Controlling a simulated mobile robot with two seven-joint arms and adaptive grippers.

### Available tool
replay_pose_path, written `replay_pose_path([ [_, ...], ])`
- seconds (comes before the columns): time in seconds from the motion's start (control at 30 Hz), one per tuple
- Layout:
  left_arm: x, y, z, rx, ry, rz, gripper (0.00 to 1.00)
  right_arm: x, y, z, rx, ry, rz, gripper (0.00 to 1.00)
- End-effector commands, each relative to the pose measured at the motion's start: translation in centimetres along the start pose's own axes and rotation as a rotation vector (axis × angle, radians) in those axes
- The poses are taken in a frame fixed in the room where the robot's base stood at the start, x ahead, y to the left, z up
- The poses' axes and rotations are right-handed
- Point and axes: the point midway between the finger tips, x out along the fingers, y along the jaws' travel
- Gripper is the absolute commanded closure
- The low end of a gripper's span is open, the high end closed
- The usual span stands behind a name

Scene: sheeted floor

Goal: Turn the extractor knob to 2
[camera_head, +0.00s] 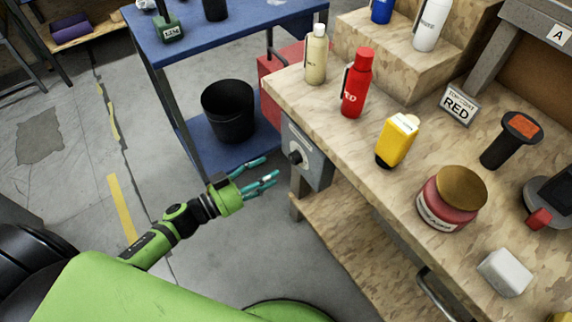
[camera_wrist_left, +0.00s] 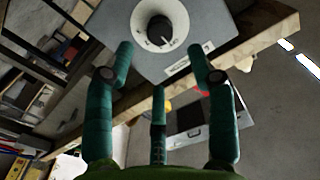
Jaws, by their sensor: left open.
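The extractor knob (camera_head: 295,157) is a dark dial on a grey control box (camera_head: 308,154) fixed to the near left end of the workbench. In the left wrist view the black knob (camera_wrist_left: 159,30) sits on a white round dial, with a label strip below it; the dial's marks are too small to read. My left gripper (camera_head: 268,170) is open and empty, a short way left of the box, its teal fingers pointing toward it. In the left wrist view its fingers (camera_wrist_left: 160,65) spread below and either side of the knob, apart from it. My right gripper is not in view.
The wooden workbench (camera_head: 345,140) holds a red bottle (camera_head: 356,85), a cream bottle (camera_head: 316,57), a yellow bottle (camera_head: 397,138) and a red jar (camera_head: 450,200). A blue cart (camera_head: 190,52) with a black bin (camera_head: 229,111) stands behind my gripper.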

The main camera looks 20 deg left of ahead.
Motion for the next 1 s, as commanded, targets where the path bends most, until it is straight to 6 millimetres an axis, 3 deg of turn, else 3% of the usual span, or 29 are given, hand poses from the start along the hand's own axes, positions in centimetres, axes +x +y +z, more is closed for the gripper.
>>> replay_pose_path([
  [0.17, 2.9, -0.1, -0.2, 0.0, 0.003, -0.002, 0.44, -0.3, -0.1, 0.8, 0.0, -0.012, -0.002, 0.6],
  [0.4, 5.8, -0.1, -0.1, -0.001, 0.0, -0.003, 0.44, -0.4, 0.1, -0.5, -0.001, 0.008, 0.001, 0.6],
  [0.77, 6.4, -0.1, 0.0, 0.0, -0.002, -0.004, 0.44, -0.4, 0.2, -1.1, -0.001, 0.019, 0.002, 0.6],
  [0.9, 6.4, -0.1, 0.0, 0.0, -0.002, -0.004, 0.99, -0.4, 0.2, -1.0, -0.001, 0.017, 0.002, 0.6],
  [1.0, 6.4, -0.1, 0.0, 0.0, -0.001, -0.004, 1.0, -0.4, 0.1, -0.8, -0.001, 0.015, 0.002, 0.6],
])
